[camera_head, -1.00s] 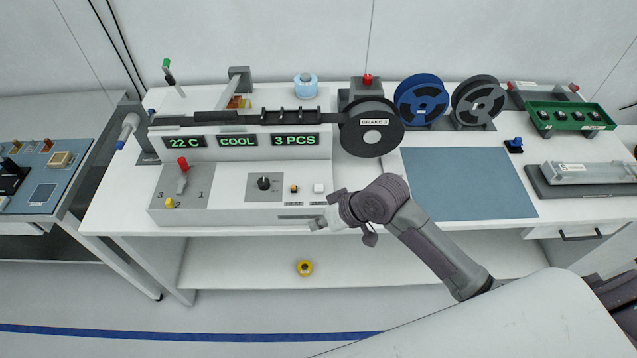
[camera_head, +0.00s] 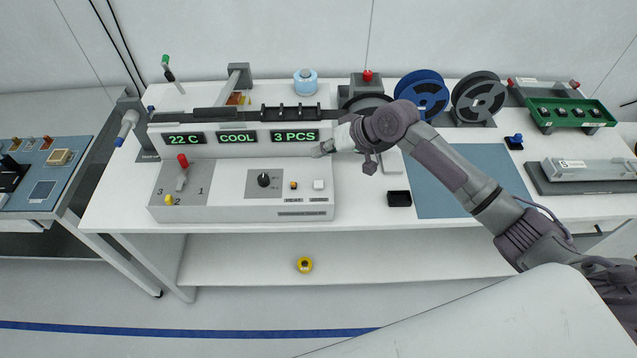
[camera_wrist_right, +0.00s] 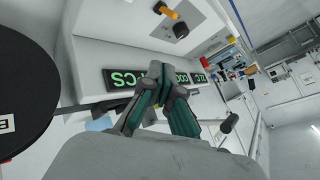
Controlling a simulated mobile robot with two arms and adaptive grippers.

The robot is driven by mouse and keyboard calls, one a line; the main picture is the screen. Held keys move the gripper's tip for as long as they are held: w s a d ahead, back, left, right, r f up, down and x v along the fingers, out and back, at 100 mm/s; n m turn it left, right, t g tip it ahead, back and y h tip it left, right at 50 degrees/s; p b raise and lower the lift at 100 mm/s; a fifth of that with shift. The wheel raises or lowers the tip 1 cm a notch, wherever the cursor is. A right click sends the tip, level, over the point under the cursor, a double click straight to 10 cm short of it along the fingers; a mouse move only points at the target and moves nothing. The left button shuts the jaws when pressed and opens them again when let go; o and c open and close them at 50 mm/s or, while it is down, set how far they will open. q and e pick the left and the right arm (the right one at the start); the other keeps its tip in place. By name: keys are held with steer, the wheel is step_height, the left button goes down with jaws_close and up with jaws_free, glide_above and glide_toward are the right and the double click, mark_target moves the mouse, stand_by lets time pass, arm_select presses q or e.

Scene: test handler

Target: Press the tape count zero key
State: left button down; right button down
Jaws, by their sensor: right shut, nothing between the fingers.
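The grey and white handler machine (camera_head: 230,207) has a low front panel with a white square key (camera_head: 318,184) and a smaller orange key (camera_head: 294,185). Small labels sit below them, too small to read. The display (camera_head: 295,136) reads "3 PCS". My right gripper (camera_head: 320,151) is shut and empty, just in front of the machine's upright face by this display, behind and above the white key. In the right wrist view my gripper's fingertips (camera_wrist_right: 157,70) overlap the displays, and the orange key (camera_wrist_right: 168,13) shows at the top. My left gripper is not in view.
A black knob (camera_head: 264,180) and a red-tipped lever (camera_head: 183,161) stand left of the keys. My right arm partly hides the dark tape reel (camera_head: 362,101). A small black block (camera_head: 399,198) and a blue mat (camera_head: 455,200) lie to the right.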

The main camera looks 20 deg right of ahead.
steer(key=b, duration=0.7)
glide_above(321, 184)
step_height(321, 184, down, 7)
steer(key=shift+f, duration=0.85)
steer(key=shift+f, duration=0.2)
steer(key=shift+f, duration=0.2)
steer(key=shift+f+b, duration=0.4)
steer(key=shift+f, duration=0.15)
stand_by(0.8)
steer(key=shift+r, duration=0.1)
steer(key=shift+r+p, duration=0.85)
steer(key=shift+p, duration=0.15)
